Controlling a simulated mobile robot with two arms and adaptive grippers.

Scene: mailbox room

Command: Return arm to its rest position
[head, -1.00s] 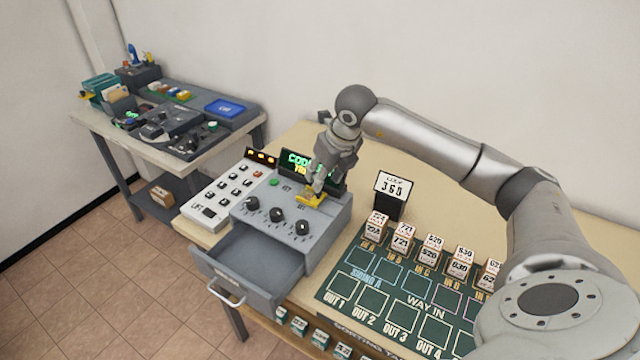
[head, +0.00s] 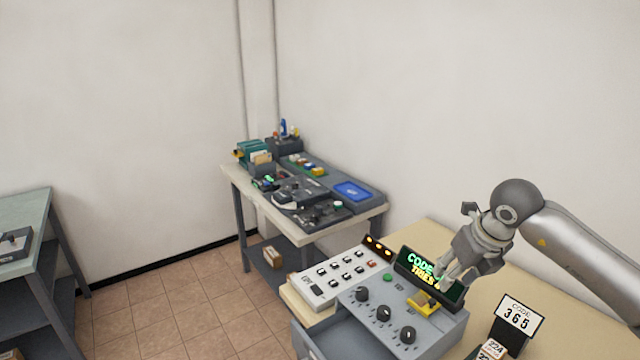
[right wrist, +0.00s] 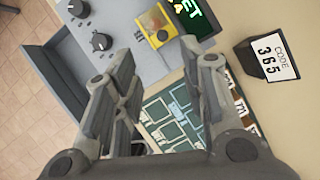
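My right gripper (head: 452,280) hangs above the right part of the grey control box (head: 375,342), close to its yellow piece (head: 424,306) and in front of the small screen (head: 408,265). In the right wrist view its two fingers (right wrist: 168,65) are spread with nothing between them. The yellow piece (right wrist: 157,28) lies beyond the fingertips there, apart from them. My right arm (head: 590,250) reaches in from the right edge. My left gripper is in no view.
A code sign (head: 519,315) reading 365 stands right of the box. A grey open drawer (right wrist: 75,85) juts out from the box. A white keypad (head: 342,277) adjoins the box. A side table (head: 228,172) stands behind and another table (head: 25,212) at far left. The floor between is clear.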

